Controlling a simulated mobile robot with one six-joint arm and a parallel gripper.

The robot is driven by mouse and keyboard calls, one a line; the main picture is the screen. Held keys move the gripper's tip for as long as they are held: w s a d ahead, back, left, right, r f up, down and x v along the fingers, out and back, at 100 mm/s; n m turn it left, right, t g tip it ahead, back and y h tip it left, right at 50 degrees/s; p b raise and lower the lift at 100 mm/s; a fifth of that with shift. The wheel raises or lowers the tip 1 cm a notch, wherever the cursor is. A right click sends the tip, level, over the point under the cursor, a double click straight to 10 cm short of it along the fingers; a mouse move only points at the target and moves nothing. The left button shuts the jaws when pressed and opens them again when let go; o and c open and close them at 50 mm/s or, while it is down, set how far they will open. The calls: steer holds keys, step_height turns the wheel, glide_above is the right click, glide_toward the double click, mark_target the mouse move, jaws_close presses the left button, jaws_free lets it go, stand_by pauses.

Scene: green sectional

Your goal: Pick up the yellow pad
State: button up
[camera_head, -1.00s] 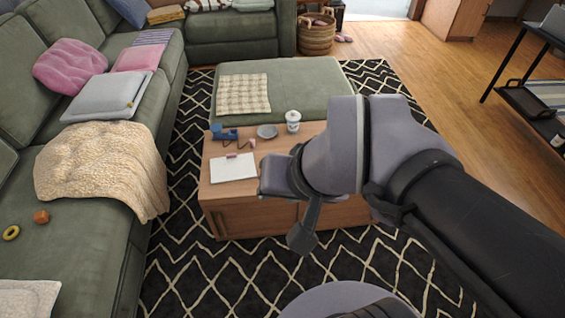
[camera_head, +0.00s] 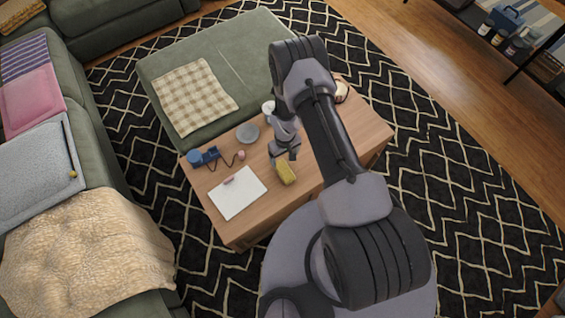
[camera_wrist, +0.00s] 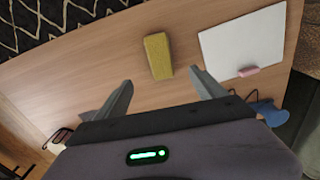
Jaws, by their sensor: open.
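The yellow pad (camera_head: 286,171) is a small block lying on the wooden coffee table (camera_head: 228,226), right of a white sheet. In the wrist view the yellow pad (camera_wrist: 158,56) lies ahead of my open fingers, roughly between their lines and apart from both. My gripper (camera_head: 285,155) is over the table, close to the pad's far end in the head view. In the wrist view my gripper (camera_wrist: 160,82) is open and empty, its two grey fingers spread. The height of the fingers above the table is hard to tell.
The white sheet (camera_head: 237,193) with a pink piece (camera_wrist: 249,71) lies beside the pad. A blue item (camera_head: 203,157) with a cord, a grey dish (camera_head: 247,133) and a white cup (camera_head: 268,108) stand farther back. A green ottoman (camera_head: 222,60) adjoins the table.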

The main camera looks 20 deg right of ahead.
mark_target(284, 170)
step_height(284, 170, down, 14)
steer(key=b, duration=0.5)
steer(key=shift+s+f, duration=0.15)
steer(key=shift+f, duration=0.05)
steer(key=shift+r, duration=0.15)
steer(key=shift+c, duration=0.2)
steer(key=c, duration=1.4)
steer(key=shift+r, duration=0.1)
steer(key=shift+r, duration=0.35)
steer(key=r+p, duration=0.2)
steer(key=r, duration=0.1)
steer(key=shift+s+d, duration=0.2)
steer(key=shift+s, duration=0.15)
steer(key=s+d+p, duration=0.2)
steer(key=s+d, duration=0.1)
steer(key=s, duration=0.4)
steer(key=s+d+r+p, duration=0.1)
steer(key=s+d+p, duration=0.1)
steer(key=s, duration=0.5)
steer(key=shift+d+p, duration=0.35)
steer(key=shift+d, duration=0.05)
